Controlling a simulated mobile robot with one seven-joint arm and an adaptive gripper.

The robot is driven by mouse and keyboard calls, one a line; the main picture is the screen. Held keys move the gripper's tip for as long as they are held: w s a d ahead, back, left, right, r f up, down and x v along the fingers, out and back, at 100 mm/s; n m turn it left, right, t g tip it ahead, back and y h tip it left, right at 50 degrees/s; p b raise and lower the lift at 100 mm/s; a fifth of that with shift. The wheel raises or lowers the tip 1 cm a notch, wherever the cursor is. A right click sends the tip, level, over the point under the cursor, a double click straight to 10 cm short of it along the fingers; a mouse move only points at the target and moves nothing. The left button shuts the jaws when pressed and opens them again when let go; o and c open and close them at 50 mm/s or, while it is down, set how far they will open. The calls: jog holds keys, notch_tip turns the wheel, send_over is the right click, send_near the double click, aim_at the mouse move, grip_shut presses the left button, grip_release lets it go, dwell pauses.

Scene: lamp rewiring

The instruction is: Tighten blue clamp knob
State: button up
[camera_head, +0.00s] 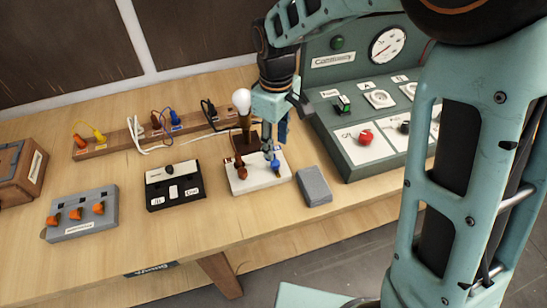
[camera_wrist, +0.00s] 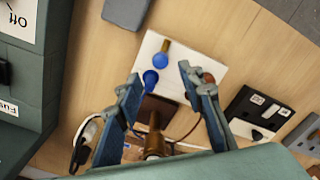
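The blue clamp knob (camera_head: 276,166) is at the right of a white terminal base (camera_head: 262,184), below my gripper (camera_head: 271,150). In the wrist view, two blue rounded parts show on the white base (camera_wrist: 185,55): one (camera_wrist: 150,77) between the fingertips and one (camera_wrist: 159,60) beside a brass post (camera_wrist: 165,46). I cannot tell for certain which of the two is the knob. My gripper (camera_wrist: 158,72) is open, with its fingers on either side and a clear gap. A brown knob (camera_head: 241,173) is at the base's left, partly behind a finger in the wrist view.
A lamp with a white bulb (camera_head: 242,101) stands close behind the fingers. A grey block (camera_head: 314,185) lies right of the base, a black switch box (camera_head: 174,190) left. The green continuity panel (camera_head: 345,105) rises at the right. A cable rack (camera_head: 100,150) is behind.

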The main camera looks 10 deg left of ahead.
aim_at(275, 162)
notch_tip(275, 162, down, 7)
dwell(0.3)
grip_shut()
